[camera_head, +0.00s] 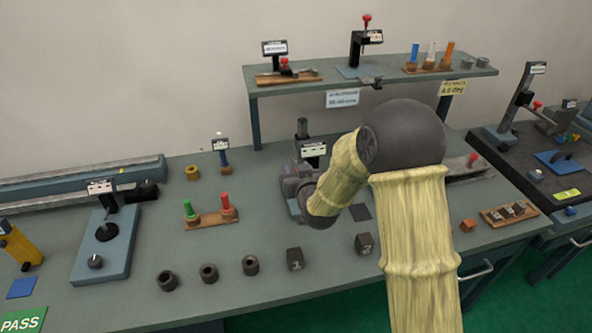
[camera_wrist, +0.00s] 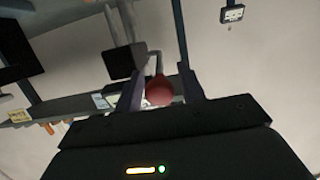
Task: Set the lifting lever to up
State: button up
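A red ball knob (camera_wrist: 159,91) shows in the wrist view, between the two fingers of my gripper (camera_wrist: 162,88). The fingers stand apart, with a narrow gap visible at the knob's right side; contact on the left cannot be told. In the head view my gripper (camera_head: 292,186) is at the labelled device with a dark post (camera_head: 302,128) in the middle of the bench. My arm hides much of that device, and the knob does not show there.
A raised shelf (camera_head: 350,83) stands behind, with a red-knobbed fixture (camera_head: 366,20) on it. A brown stand with green and red pegs (camera_head: 211,219) lies left of my gripper. Dark rings (camera_head: 208,272) and numbered blocks (camera_head: 295,259) line the front. The bench between them is clear.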

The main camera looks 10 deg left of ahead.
jog(key=shift+o, duration=0.2)
jog(key=shift+s, duration=0.1)
jog(key=b+v, duration=1.1)
jog(key=v, duration=0.6)
jog(key=shift+s+d, duration=0.1)
jog(key=shift+d, duration=0.05)
